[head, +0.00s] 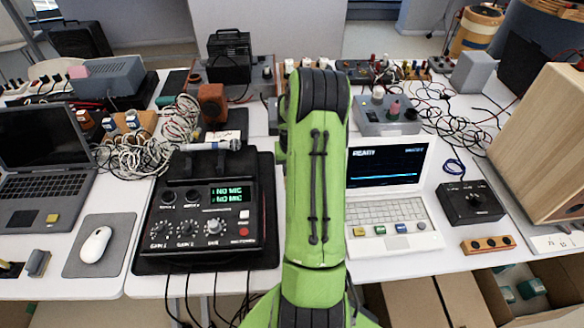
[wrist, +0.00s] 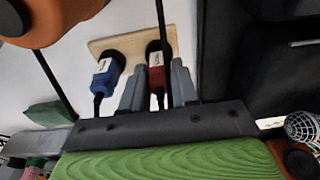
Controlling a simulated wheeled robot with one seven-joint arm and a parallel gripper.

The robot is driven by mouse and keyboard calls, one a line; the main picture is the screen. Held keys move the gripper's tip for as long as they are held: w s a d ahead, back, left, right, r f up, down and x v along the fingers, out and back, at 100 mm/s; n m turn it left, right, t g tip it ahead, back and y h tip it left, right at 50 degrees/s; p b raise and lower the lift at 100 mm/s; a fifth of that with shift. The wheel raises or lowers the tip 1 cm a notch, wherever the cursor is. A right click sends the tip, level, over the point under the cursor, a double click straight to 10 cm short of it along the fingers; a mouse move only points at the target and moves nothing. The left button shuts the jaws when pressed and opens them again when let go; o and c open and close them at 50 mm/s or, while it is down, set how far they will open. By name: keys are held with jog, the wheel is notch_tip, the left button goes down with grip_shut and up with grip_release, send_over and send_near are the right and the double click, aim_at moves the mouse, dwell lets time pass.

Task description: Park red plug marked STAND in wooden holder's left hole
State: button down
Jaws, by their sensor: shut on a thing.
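In the wrist view my gripper (wrist: 157,88) is shut on a red plug (wrist: 156,62) with a white label too small to read. The red plug's dark end meets a pale wooden board (wrist: 132,42); I cannot tell how firmly it sits there. A blue plug (wrist: 107,72) with a white label stands beside it on the same board. In the head view my arm hides the gripper, the red plug and this board. The wooden holder (head: 488,244) with a row of dark holes lies at the front right of the table, apart from any plug.
The black mixer (head: 205,215) and tangled cables (head: 150,140) fill the left. In the wrist view an orange object (wrist: 45,18) is close by.

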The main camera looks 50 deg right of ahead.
jog(key=shift+f, duration=0.25)
jog(key=c, duration=0.8)
grip_release()
jog(key=r+p, duration=0.1)
jog(key=r, duration=0.4)
jog(key=s+a+r+p, duration=0.1)
jog(key=r, duration=0.4)
jog(key=r+p, duration=0.1)
jog(key=r, duration=0.4)
jog(key=shift+s+a+r, duration=0.15)
jog(key=shift+a+r, duration=0.05)
jog(key=shift+r, duration=0.15)
jog(key=shift+a+f, duration=0.1)
